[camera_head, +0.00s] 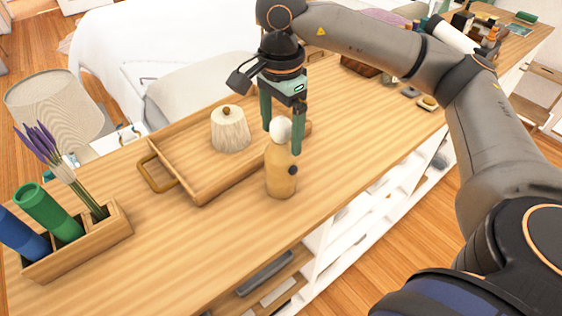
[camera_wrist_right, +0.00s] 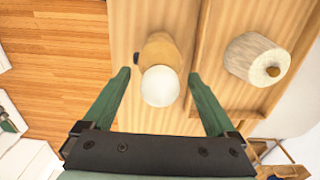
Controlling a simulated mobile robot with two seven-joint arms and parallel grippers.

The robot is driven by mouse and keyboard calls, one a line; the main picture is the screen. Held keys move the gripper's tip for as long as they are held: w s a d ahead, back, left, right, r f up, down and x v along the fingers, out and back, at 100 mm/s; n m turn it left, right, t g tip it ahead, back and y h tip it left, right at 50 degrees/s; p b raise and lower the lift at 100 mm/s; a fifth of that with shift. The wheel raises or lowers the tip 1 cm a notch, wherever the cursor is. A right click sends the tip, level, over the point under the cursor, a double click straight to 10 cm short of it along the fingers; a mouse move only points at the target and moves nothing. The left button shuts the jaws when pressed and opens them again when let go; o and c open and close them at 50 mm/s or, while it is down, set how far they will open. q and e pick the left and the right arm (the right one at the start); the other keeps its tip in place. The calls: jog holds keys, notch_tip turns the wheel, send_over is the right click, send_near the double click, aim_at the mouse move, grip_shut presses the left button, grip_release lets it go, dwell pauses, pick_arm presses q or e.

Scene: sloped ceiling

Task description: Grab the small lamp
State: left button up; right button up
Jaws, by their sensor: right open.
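The small lamp (camera_head: 281,180) has a tan wooden body, a white round bulb and a dark knob on its side. It stands upright on the wooden counter, just in front of a tray. My right gripper (camera_head: 282,140) is open and points down above it, its green fingers on either side of the bulb. In the right wrist view the lamp (camera_wrist_right: 160,86) shows between the two open fingers (camera_wrist_right: 160,73), with a gap on each side. My left gripper is not in view.
A wooden tray (camera_head: 190,182) with a ribbed pale jar (camera_head: 230,132) lies right behind the lamp. A wooden holder (camera_head: 82,247) with green and blue cylinders and purple flowers stands at the left. The counter (camera_head: 370,145) right of the lamp is clear; its front edge is close.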

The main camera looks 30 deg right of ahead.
jog(key=shift+f, duration=0.3)
jog(key=shift+c, duration=0.4)
grip_shut()
dwell(0.5)
